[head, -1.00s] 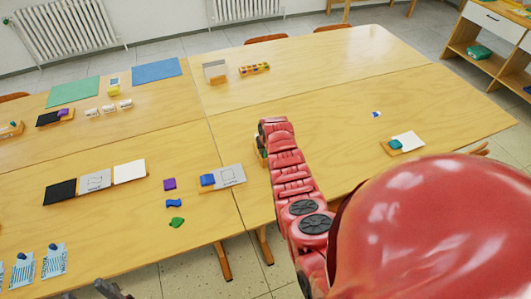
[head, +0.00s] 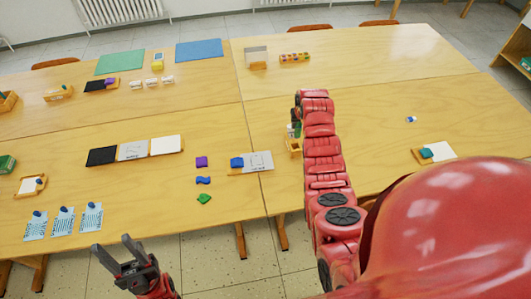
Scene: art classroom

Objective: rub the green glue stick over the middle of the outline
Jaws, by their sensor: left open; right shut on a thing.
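My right arm reaches out over the table, and its gripper (head: 296,113) is mostly hidden behind the arm's far end. A small green thing, apparently the green glue stick (head: 298,129), shows just below it, above a small wooden holder (head: 294,147). My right gripper is shut on it, though the fingers are hardly visible. A grey card with a faint outline (head: 260,161) lies left of the holder, with a blue block (head: 237,162) at its left end. Another grey card with drawn lines (head: 132,151) lies further left. My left gripper (head: 119,256) is open and empty, in front of the table edge.
A purple block (head: 201,162), a blue piece (head: 203,180) and a green piece (head: 204,198) lie near the front edge. Blue-striped sheets (head: 63,221) lie at the front left. A white card with a teal block (head: 426,153) is at right. The table right of my arm is mostly clear.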

